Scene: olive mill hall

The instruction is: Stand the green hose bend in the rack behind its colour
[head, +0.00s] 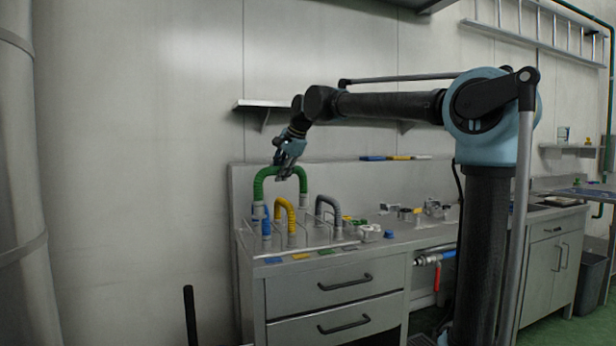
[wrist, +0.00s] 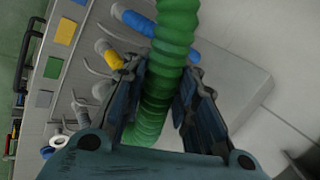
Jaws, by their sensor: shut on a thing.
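The green hose bend (head: 263,178) is an upside-down U with pale ends. My gripper (head: 285,170) is shut on its upper right part, and in the wrist view the jaws (wrist: 160,115) flank the green ribbed hose (wrist: 175,35). The bend is at the rack (head: 311,243), above and behind the blue and yellow bends. Whether its ends touch anything is unclear. The rack's front edge carries colour plates: blue (head: 273,261), yellow (head: 301,256), green (head: 326,252) and grey (head: 350,247). Part of the green bend is hidden by my jaws.
A yellow bend (head: 290,218), a grey bend (head: 329,204) and a blue bend (head: 266,224) stand in the rack. Small fittings (head: 408,213) lie on the bench to the right. A wall shelf (head: 262,104) is behind my forearm.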

